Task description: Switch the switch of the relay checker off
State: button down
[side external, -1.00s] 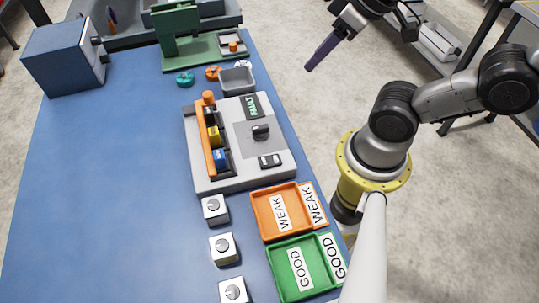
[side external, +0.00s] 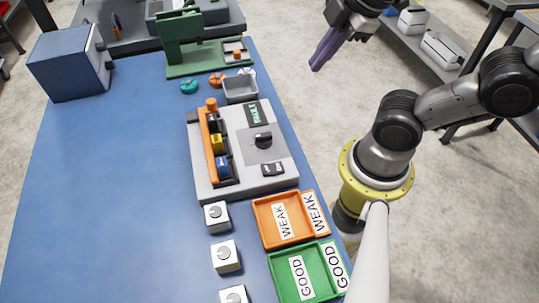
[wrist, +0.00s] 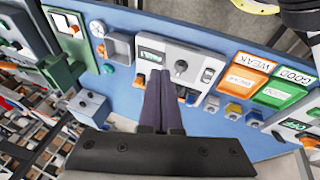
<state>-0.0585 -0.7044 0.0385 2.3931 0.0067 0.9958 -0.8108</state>
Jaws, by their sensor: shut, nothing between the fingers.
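The relay checker (side external: 238,186) is a light grey box on the blue table, with a lit green display (side external: 254,115), a black knob (side external: 263,138) and an orange-edged slot holding a yellow and a blue block. Its small black-and-white rocker switch (side external: 272,169) is near the right front corner; which side is pressed is too small to tell. The wrist view also shows the checker (wrist: 190,52) and the switch (wrist: 208,75). My gripper (side external: 316,67) is shut and empty, held in the air to the right of the table's far part, apart from the checker. Its dark fingers (wrist: 161,78) hide part of the checker in the wrist view.
An orange WEAK tray (side external: 262,238) and a green GOOD tray (side external: 279,285) lie in front of the checker. Several white dial boxes (side external: 225,256) stand left of them. A grey bin (side external: 240,99) and green stand (side external: 183,42) are behind.

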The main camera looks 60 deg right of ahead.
jog(key=w+a+n+g, duration=0.2)
jog(key=a+n, duration=0.5)
jog(key=n, duration=0.5)
jog(key=n+g, duration=0.2)
jog(key=n, duration=0.3)
send_over(267, 168)
jog(key=s+d, duration=0.2)
jog(key=shift+w+a+f+y, duration=0.1)
jog(key=shift+a+f+y, duration=0.1)
jog(key=shift+f+y, duration=0.15)
jog(key=f, duration=0.4)
jog(key=w+a+f, duration=0.1)
jog(key=f, duration=0.8)
jog(key=shift+w+a+f, duration=0.15)
jog(key=shift+w+f, duration=0.05)
jog(key=shift+f, duration=0.2)
